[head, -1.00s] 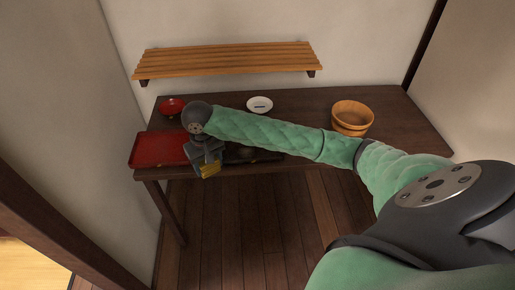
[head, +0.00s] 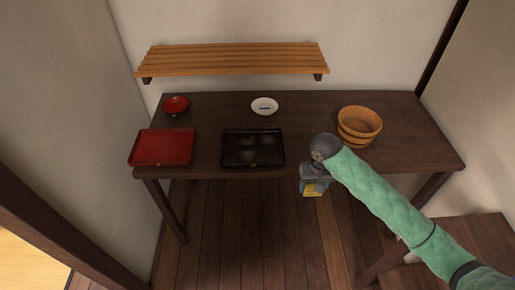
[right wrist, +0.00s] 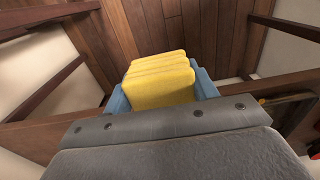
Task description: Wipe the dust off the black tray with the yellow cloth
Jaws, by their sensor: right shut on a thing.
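The black tray (head: 253,148) lies on the table's front half, left of the middle. Pale dusty smudges show on its dark surface. My right gripper (head: 314,191) is to the right of the tray, in front of the table's front edge and apart from the tray. It is shut on the folded yellow cloth (right wrist: 158,82), which sits between its blue fingers in the right wrist view. The cloth also shows as a small yellow patch in the head view (head: 313,189). My left gripper is not in view.
On the dark table (head: 215,110) stand a red tray (head: 161,148), a red bowl (head: 175,105), a white dish (head: 264,106) and a wooden tub (head: 359,125). A slatted shelf (head: 232,59) hangs on the wall above. A lower wooden surface (head: 470,240) is at the right.

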